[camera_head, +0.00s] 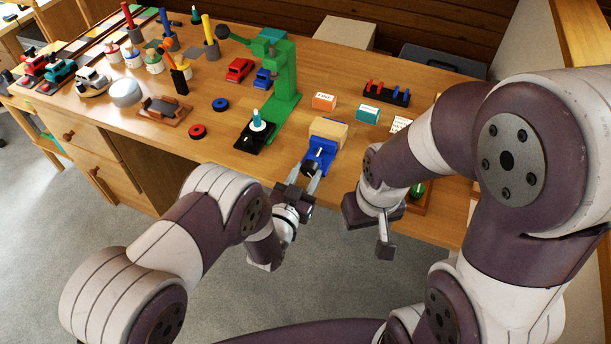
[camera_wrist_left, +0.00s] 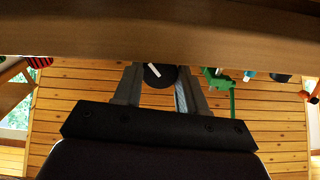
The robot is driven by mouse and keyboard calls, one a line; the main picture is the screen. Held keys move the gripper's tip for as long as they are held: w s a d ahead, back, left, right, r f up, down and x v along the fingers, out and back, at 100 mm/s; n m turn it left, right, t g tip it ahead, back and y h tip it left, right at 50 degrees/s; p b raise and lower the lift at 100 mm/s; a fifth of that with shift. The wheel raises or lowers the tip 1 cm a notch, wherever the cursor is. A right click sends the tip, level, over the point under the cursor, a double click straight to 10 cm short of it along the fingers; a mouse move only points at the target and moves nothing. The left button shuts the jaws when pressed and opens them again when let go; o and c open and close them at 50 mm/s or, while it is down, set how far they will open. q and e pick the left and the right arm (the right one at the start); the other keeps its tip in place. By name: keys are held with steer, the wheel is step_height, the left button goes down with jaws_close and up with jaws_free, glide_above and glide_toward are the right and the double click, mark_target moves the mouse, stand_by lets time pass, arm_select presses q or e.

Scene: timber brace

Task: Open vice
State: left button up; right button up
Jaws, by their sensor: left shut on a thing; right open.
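The blue vice (camera_head: 321,154) stands at the front edge of the workbench. A light wooden block (camera_head: 328,132) sits at its jaws; I cannot tell how tightly it is held. My left gripper (camera_head: 307,173) is at the front of the vice, its fingers shut on the black round knob. In the left wrist view, the black knob (camera_wrist_left: 158,76) with a white mark lies between the fingers of the left gripper (camera_wrist_left: 160,82). My right gripper (camera_head: 385,246) is open and empty, hanging in front of the bench, right of the vice. Its fingers are partly hidden.
A green press (camera_head: 284,85) stands behind and left of the vice, with a black base (camera_head: 253,138) beside it. Toy vehicles, paint pots and tools crowd the left of the workbench (camera_head: 165,150).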

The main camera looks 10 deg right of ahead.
arm_select(q)
steer(key=shift+n+b, duration=0.6)
steer(key=shift+n, duration=2.3)
steer(key=o, duration=1.1)
steer(key=shift+c, duration=0.2)
steer(key=v, duration=1.2)
steer(key=shift+s+a+p, duration=0.2)
steer(key=shift+s+p, duration=0.05)
steer(key=shift+p, duration=0.05)
